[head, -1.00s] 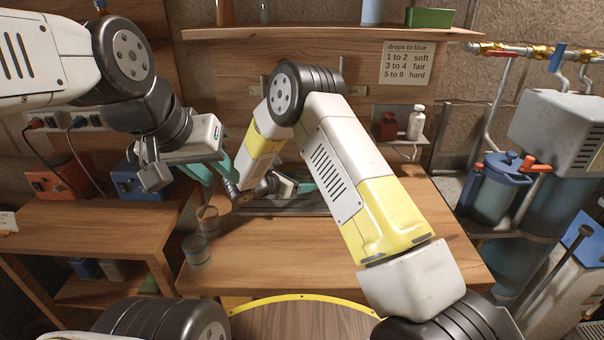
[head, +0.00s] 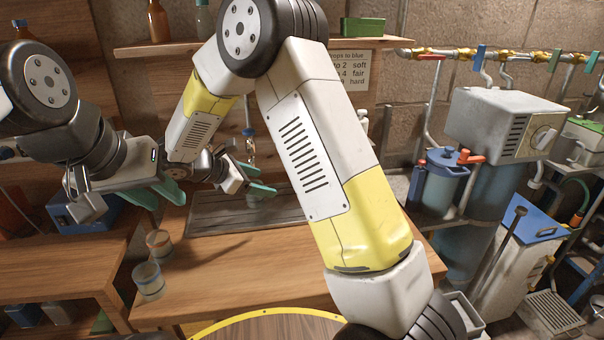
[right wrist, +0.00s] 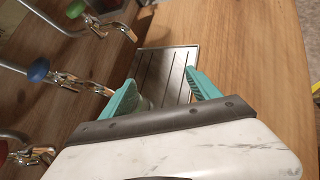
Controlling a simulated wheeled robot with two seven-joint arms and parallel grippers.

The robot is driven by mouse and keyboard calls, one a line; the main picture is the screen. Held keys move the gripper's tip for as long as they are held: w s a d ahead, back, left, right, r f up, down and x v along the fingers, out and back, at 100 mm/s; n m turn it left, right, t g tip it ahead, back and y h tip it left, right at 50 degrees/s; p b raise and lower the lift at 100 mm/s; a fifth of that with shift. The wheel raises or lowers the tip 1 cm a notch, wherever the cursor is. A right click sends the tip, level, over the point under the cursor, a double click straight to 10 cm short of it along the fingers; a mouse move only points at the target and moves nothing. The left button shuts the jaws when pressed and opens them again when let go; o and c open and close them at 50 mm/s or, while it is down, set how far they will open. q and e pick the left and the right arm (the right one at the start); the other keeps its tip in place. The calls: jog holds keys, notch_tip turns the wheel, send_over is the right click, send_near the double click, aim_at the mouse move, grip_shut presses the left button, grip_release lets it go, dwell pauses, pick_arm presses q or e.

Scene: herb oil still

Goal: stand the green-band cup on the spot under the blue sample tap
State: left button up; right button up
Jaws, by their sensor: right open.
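My right gripper (head: 248,180) is open, low over the dark ribbed drip tray (head: 215,222), below the blue sample tap (head: 248,133). In the right wrist view its teal fingers (right wrist: 165,92) are spread, and the blue tap knob (right wrist: 38,70) is to their left. My left gripper (head: 158,193) looks open and empty, above the worktop left of the tray.
Two cups, one with a reddish band (head: 159,243) and one with a bluish band (head: 148,281), stand at the worktop's left edge. The worktop (head: 240,265) in front of the tray is clear. Green (right wrist: 75,10) and red (right wrist: 4,150) tap knobs flank the blue one.

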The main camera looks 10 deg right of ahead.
jog(key=s+d+r+m+g+y, duration=0.3)
jog(key=s+d+r+m+y, duration=0.1)
jog(key=s+d+r+m, duration=0.6)
jog(key=s+d+r+m+t+y, duration=0.1)
jog(key=s+r+m+y, duration=0.1)
jog(key=s+m, duration=0.3)
jog(key=s+d+r+m+t+y, duration=0.1)
jog(key=s+m+y, duration=0.4)
jog(key=s, duration=0.5)
notch_tip(320, 180, up, 2)
jog(key=shift+d+m+t, duration=0.25)
jog(key=shift+m+t, duration=0.25)
jog(key=shift+t, duration=0.2)
